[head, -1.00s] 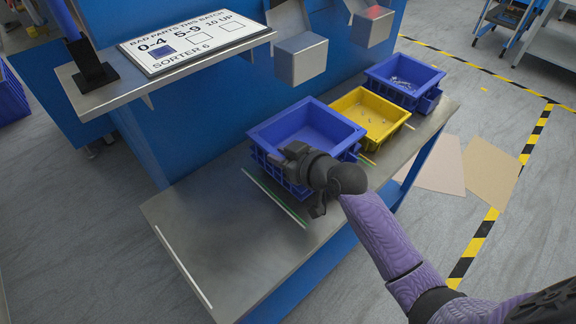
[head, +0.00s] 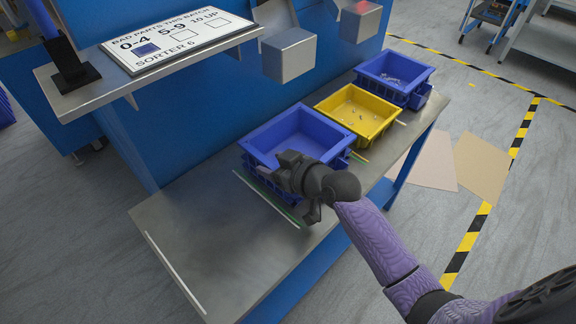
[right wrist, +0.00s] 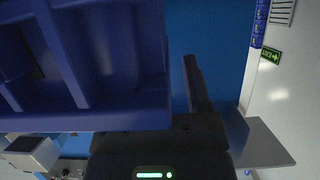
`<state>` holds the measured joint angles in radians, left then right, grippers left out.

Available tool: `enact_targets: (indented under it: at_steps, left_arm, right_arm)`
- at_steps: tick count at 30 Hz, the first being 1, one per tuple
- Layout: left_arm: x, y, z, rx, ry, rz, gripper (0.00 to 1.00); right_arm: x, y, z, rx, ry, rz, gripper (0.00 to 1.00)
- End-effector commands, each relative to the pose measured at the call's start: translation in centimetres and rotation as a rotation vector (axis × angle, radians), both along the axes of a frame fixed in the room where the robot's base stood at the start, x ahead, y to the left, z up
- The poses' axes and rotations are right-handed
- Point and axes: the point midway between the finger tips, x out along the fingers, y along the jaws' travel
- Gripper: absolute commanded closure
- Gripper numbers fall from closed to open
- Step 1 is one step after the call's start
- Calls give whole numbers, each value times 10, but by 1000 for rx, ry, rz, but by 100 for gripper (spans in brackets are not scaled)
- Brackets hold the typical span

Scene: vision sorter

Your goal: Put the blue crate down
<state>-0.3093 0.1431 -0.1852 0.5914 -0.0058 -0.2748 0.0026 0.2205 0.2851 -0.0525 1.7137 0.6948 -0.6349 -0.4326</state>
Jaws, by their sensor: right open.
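The blue crate (head: 258,157) is the nearest of the row on the steel bench (head: 200,220). It looks upright and empty, and seems to rest on the bench, though its near base is partly hidden. My right gripper (head: 284,164) is at the crate's near wall, with its jaws open and very close to the wall. In the right wrist view, the blue crate (right wrist: 120,60) fills the upper left beside one dark finger. The other finger is hidden. My left gripper is not in view.
A yellow crate (head: 385,128) and another blue crate (head: 408,98), both holding small parts, stand beyond it. A sign shelf (head: 100,88) and a metal box (head: 289,55) overhang the back. The bench's near left part is clear.

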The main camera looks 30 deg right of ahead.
Motion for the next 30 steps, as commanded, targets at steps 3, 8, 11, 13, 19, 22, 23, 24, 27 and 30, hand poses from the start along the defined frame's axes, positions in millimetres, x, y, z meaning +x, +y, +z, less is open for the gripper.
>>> enact_targets:
  at_steps: [3,8,11,13,19,22,23,24,27,30]
  left_arm:
    - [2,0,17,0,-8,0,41]
    - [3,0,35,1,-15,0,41]
    - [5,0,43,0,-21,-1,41]
    - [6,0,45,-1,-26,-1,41]
    - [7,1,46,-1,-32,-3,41]
    - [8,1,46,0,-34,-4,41]
    - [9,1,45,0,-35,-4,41]
    - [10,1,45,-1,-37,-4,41]
    - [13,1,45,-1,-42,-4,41]
    - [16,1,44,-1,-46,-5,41]
  right_arm:
    - [-22,-8,16,-4,-3,1,39]
    - [-60,-22,33,-5,0,1,39]
    - [-80,-28,40,-4,1,2,39]
    - [-89,-32,43,-2,0,1,39]
    - [-99,-35,45,0,-1,1,39]
    - [-99,-35,45,0,-1,1,39]
    - [-99,-35,45,0,-1,1,39]
    - [-99,-35,45,0,-1,1,39]
    - [-98,-35,45,0,-1,1,39]
    - [-98,-35,45,0,-1,1,39]
